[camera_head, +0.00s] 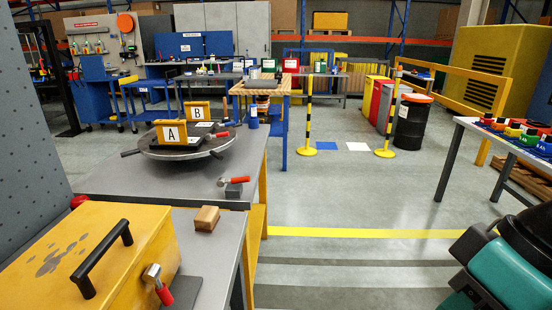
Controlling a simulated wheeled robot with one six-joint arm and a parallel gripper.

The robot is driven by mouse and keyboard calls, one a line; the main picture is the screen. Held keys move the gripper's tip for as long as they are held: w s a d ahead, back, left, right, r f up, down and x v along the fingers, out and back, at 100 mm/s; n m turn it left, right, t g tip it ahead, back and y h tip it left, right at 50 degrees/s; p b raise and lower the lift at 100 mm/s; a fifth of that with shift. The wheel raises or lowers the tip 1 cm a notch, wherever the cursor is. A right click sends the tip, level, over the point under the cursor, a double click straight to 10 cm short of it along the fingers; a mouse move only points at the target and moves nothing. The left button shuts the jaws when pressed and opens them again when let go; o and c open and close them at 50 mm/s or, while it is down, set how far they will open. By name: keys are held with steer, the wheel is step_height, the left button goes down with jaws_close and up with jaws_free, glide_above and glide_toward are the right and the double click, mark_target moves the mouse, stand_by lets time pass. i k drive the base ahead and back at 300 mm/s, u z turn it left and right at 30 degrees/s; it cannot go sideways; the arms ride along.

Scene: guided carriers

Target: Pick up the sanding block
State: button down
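A small tan, wood-coloured block (207,218), which looks like the sanding block, lies on the near grey bench (216,255), close to its far edge. It stands clear of the things around it. A teal and black part of my arm shows at the bottom right, well away from the block across open floor. My gripper is not in view, so its opening cannot be seen.
A yellow case (95,255) with a black handle fills the bench's left side. A red-handled hammer (158,285) rests beside it. Beyond, a round turntable (180,148) carries yellow holders A and B. Floor right of the bench is free.

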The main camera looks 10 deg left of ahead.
mark_target(206, 220)
steer(key=u, duration=1.25)
steer(key=k, duration=0.55)
steer(key=z, duration=0.55)
steer(key=i, duration=1.45)
steer(key=u, duration=0.65)
